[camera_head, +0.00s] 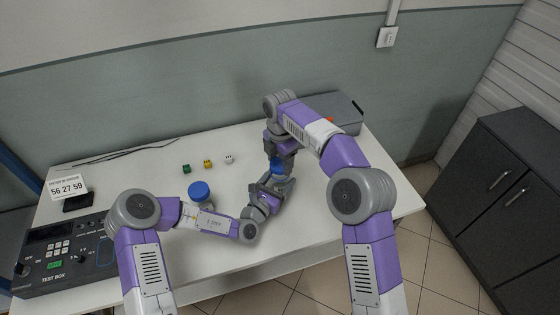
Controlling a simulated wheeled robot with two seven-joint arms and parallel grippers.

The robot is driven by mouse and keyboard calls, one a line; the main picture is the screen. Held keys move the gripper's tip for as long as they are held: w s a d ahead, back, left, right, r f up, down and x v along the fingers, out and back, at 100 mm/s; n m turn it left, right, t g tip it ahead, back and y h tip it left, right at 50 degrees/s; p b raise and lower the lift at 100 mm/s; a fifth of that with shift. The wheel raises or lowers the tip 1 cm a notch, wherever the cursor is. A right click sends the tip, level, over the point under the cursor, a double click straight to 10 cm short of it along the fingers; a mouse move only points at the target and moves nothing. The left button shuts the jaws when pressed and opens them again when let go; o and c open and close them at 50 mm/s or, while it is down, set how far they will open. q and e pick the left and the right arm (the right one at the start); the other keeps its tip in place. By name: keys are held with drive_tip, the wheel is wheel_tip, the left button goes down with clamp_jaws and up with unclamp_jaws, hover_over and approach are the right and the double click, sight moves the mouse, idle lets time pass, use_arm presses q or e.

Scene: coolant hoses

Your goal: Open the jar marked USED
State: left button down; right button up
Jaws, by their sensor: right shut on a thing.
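A jar with a blue lid (277,166) stands near the middle of the table, between my two grippers. My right gripper (277,158) comes down from above and is shut on the blue lid. My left gripper (277,184) is low at the jar's body, which it largely hides; whether its jaws are closed on the jar I cannot tell. A second jar with a blue lid (199,190) stands to the left, behind my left forearm, with its lid on. No USED marking is readable on either jar.
A test box (65,252) fills the table's left end, with a dark flat item (78,203) and a number card (66,187) behind it. Green (187,169), yellow (208,163) and white (229,159) small pieces lie behind the jars. A grey case (345,112) is at back right.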

sight(280, 164)
drive_tip(key=shift+r, duration=2)
use_arm(q)
unclamp_jaws()
